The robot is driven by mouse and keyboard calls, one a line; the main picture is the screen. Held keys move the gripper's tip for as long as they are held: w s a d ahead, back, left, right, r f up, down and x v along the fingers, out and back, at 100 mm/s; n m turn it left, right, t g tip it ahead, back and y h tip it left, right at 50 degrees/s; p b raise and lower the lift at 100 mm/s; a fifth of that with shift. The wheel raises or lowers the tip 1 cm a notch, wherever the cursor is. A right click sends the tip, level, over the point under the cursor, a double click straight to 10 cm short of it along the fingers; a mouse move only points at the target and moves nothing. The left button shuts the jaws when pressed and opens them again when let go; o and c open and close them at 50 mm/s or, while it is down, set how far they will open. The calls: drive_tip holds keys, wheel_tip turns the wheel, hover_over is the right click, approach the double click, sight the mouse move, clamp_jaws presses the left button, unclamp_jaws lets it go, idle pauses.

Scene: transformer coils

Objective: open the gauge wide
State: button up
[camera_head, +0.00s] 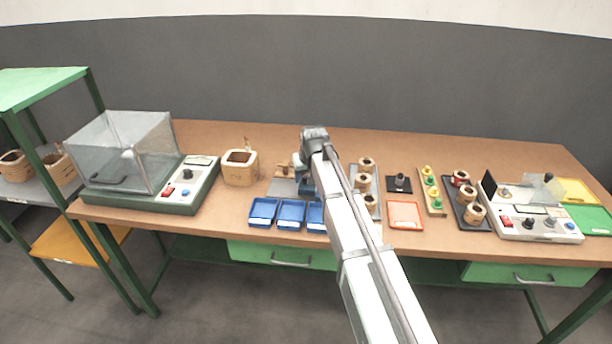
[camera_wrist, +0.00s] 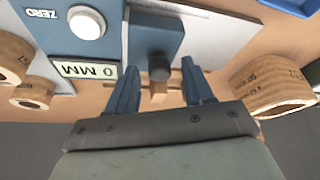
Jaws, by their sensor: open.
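The gauge shows in the wrist view, upside down, with a blue-grey body, a white ZERO button (camera_wrist: 87,22) and a display (camera_wrist: 85,71) that reads 0 MM. Its dark sliding block (camera_wrist: 155,38) with a round dark knob (camera_wrist: 160,67) sits on a pale plate just beyond my fingers. My gripper (camera_wrist: 163,88) is open, its two blue fingers apart on either side of the space below the knob. A small wooden piece shows between the fingers; I cannot tell if anything touches. In the head view my arm hides most of the gauge.
In the head view, blue bins (camera_head: 263,212) stand in front. A glass-covered device (camera_head: 124,152) is at left, and an orange tray (camera_head: 405,215) is right of my arm. The back of the table is clear.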

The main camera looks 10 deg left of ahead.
drive_tip(key=shift+c, duration=0.2)
clamp_jaws()
idle(0.3)
